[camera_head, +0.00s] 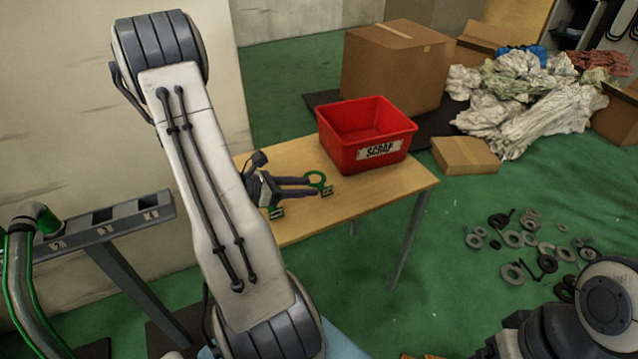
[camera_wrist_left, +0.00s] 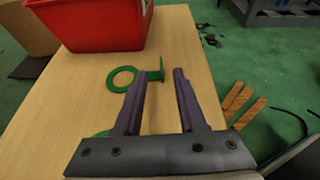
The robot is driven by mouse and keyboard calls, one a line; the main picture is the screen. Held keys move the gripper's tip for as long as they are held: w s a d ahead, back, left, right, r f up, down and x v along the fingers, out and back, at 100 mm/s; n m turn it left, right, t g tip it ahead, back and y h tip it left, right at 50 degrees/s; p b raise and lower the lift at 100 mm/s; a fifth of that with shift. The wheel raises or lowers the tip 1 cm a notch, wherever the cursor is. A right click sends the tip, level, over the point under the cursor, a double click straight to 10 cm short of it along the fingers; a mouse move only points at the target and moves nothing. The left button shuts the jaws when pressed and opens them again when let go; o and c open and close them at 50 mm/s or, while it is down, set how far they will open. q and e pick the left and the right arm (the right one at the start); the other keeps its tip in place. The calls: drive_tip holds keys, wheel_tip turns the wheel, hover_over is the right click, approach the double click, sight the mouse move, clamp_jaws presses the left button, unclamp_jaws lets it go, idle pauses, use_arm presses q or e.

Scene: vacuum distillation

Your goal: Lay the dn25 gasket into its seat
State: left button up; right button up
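A green ring gasket (camera_head: 317,179) with a small tag (camera_head: 327,191) lies on the wooden table near the red bin. In the left wrist view the ring (camera_wrist_left: 123,78) is flat to the left of my fingertips, and its upright green tab (camera_wrist_left: 164,69) stands between them. My left gripper (camera_head: 315,187) is open and empty, low over the table; both fingers show apart in the wrist view (camera_wrist_left: 161,74). A second green tagged piece (camera_head: 276,212) lies near the gripper body, mostly hidden. My right gripper is out of view. I cannot make out the seat.
The red SCRAP bin (camera_head: 366,136) stands on the table (camera_head: 345,205) just behind the ring. A numbered grey rack (camera_head: 104,228) and green-edged pipe (camera_head: 30,260) are at left. Loose rings (camera_head: 513,238) lie on the floor at right. The table's front right is clear.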

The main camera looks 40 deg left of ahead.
sight(327, 189)
use_arm(q)
drive_tip(key=shift+x, duration=1)
drive_tip(key=b+x, duration=0.1)
drive_tip(key=x, duration=0.1)
drive_tip(key=f+x, duration=0.1)
drive_tip(key=x, duration=0.1)
drive_tip(key=shift+s+b, duration=0.1)
drive_tip(key=shift+b, duration=0.25)
drive_tip(key=shift+w+d+f, duration=0.15)
drive_tip(key=shift+w+d, duration=0.1)
drive_tip(key=shift+w, duration=0.3)
clamp_jaws()
